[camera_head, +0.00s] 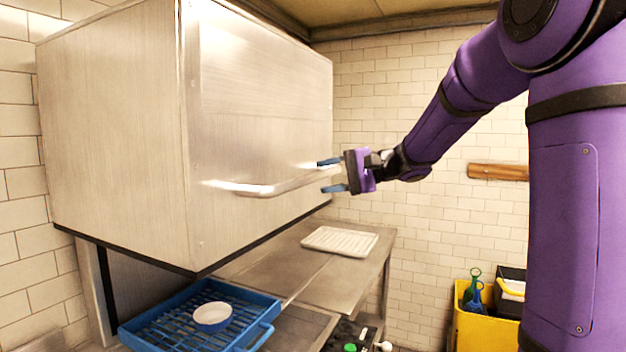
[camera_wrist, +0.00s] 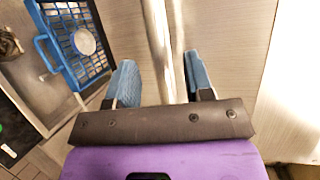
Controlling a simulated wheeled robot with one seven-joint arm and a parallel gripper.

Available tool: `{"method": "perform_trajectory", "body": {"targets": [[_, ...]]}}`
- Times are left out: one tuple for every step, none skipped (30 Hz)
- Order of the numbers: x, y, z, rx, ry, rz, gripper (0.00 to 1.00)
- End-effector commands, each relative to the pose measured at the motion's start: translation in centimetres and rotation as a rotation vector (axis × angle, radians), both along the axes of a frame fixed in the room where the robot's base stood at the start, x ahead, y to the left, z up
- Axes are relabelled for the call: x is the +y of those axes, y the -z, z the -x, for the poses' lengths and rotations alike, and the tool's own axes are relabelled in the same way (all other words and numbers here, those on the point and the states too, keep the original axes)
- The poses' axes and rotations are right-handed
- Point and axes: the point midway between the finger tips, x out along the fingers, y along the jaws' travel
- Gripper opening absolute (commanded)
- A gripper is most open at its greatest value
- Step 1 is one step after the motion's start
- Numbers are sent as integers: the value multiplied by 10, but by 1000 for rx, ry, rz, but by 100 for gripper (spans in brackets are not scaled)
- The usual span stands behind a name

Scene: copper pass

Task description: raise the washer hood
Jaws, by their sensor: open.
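The washer hood (camera_head: 110,130) is a large brushed-metal box at the left of the head view, raised clear of the counter, with a dark lower edge. Its bar handle (camera_head: 262,188) runs across the lower front face. My gripper (camera_head: 328,176) is at the right end of the handle, one blue finger above and one below its level. In the wrist view the handle (camera_wrist: 157,45) runs up between the two open fingers of my gripper (camera_wrist: 160,82). I cannot tell whether either finger touches the bar.
Under the hood, a blue rack (camera_head: 150,329) holds a white bowl (camera_head: 212,316). A white ribbed tray (camera_head: 340,241) lies on the metal counter (camera_head: 285,262). A yellow bin (camera_head: 478,330) with bottles stands at lower right. A wooden strip (camera_head: 498,172) is on the tiled wall.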

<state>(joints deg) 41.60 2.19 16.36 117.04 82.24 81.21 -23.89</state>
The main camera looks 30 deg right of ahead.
Motion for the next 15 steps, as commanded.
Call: {"method": "perform_trajectory", "body": {"targets": [[-9, -2, 5, -1, 3, 0, 48], [-14, -3, 8, 0, 3, 0, 48], [-20, -4, 11, 0, 1, 0, 48], [-25, -5, 14, 0, 2, 0, 48], [-29, -6, 16, 0, 2, -1, 48], [-35, -7, 19, 0, 2, -1, 48], [-38, -8, 21, 1, 2, 0, 48], [-42, -9, 23, 1, 1, 0, 48], [-46, -9, 25, 1, 1, 0, 48], [-48, -10, 27, 1, 1, 0, 48], [-50, -10, 28, 0, 1, 0, 48], [-53, -11, 29, 0, 0, 0, 48], [-54, -11, 30, 0, 0, -1, 48], [-55, -12, 31, 0, 0, -1, 48], [-56, -12, 31, 0, 0, -1, 48]]}}
